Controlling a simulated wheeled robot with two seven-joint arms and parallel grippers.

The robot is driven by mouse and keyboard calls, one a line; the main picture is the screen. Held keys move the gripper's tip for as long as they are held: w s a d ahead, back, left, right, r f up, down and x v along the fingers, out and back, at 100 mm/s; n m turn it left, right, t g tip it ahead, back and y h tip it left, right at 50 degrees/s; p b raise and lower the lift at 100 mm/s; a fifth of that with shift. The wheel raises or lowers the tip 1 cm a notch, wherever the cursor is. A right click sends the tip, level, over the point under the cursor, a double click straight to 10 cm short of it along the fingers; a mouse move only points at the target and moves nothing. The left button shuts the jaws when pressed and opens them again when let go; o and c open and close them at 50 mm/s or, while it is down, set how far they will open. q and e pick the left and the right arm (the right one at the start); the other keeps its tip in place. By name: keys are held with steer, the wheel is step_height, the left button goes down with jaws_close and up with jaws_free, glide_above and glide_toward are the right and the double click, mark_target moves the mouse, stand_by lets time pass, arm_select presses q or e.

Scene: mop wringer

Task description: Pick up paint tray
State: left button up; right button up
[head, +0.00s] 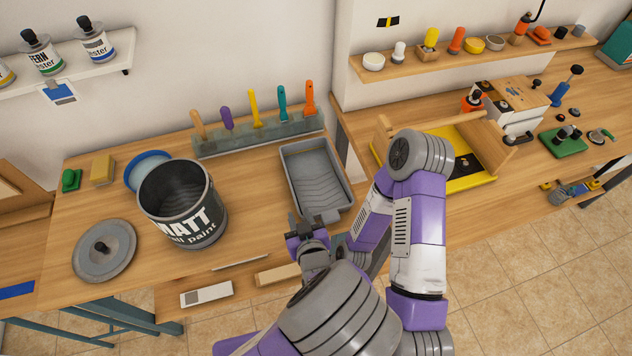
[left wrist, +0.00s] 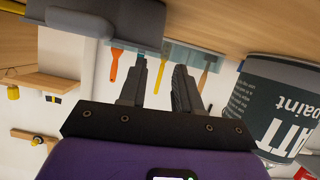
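The paint tray (head: 291,181) is a grey, ribbed, empty tray lying on the wooden workbench, in the middle of the head view. In the left wrist view the tray (left wrist: 100,18) shows as a grey shape at the upper left. My left gripper (head: 302,224) is at the tray's near left corner in the head view. In the left wrist view the left gripper's two dark fingers (left wrist: 167,80) stand apart with nothing between them. The tray lies beyond and to the left of the fingertips; I cannot tell whether they touch it. My right gripper does not show.
A large open paint can (head: 182,212) and its lid (head: 104,250) stand left of the tray. A rack (head: 262,136) with several coloured-handled tools is behind it. A yellow-based wooden frame (head: 478,178) is to the right. Bare bench lies between can and tray.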

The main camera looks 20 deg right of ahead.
mark_target(297, 202)
arm_select(q)
steer(key=b+x, duration=0.1)
steer(key=x, duration=0.5)
steer(key=shift+d+f, duration=0.15)
steer(key=shift+d, duration=0.05)
jaws_close()
stand_by(1.2)
